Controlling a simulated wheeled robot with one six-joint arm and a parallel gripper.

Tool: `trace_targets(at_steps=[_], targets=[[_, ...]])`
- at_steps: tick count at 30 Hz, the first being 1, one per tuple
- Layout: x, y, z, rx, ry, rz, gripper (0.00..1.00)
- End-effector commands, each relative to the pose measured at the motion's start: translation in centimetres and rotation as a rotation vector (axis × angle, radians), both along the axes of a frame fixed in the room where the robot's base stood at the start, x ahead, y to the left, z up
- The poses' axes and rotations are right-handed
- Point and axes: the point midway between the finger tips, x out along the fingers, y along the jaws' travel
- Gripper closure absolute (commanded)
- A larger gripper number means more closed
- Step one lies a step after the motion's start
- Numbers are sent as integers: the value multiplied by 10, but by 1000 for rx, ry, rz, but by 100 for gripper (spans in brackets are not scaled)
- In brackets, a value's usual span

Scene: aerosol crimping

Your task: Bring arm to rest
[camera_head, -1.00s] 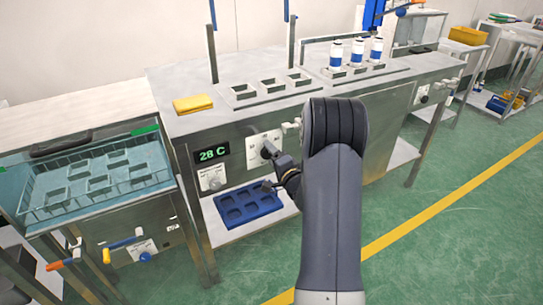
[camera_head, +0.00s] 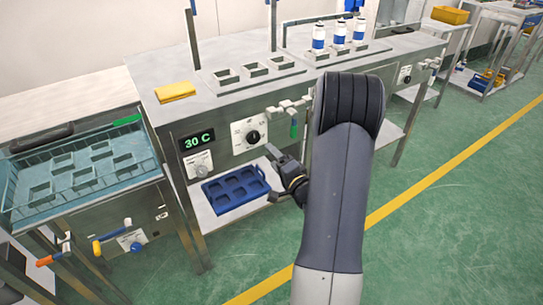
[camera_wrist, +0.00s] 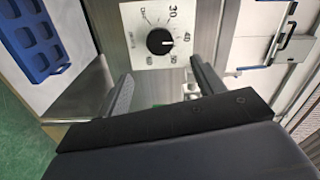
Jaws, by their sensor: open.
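My gripper (camera_head: 270,172) is in front of the metal bench (camera_head: 215,125), to the lower right of the black dial knob (camera_head: 253,136) on its front panel. In the wrist view my gripper (camera_wrist: 160,92) shows two fingers spread apart with nothing between them. The dial knob (camera_wrist: 160,41) on its white numbered plate lies beyond the fingertips, apart from them. My forearm hides part of the bench front.
A blue tray (camera_head: 236,190) lies on the lower shelf near my gripper. Three bottles (camera_head: 339,33) stand on the bench top. A water bath with a wire basket (camera_head: 75,178) is at left. The green floor (camera_head: 450,230) at right is clear.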

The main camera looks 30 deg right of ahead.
Motion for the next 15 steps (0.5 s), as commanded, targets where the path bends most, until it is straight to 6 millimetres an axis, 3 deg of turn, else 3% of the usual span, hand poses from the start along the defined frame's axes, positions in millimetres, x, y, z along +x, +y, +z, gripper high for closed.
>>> trace_targets(at_steps=[8, 15], targets=[[23, 2, 0, -3, -1, 3, 36], [69, 3, -1, -2, -2, 4, 36]])
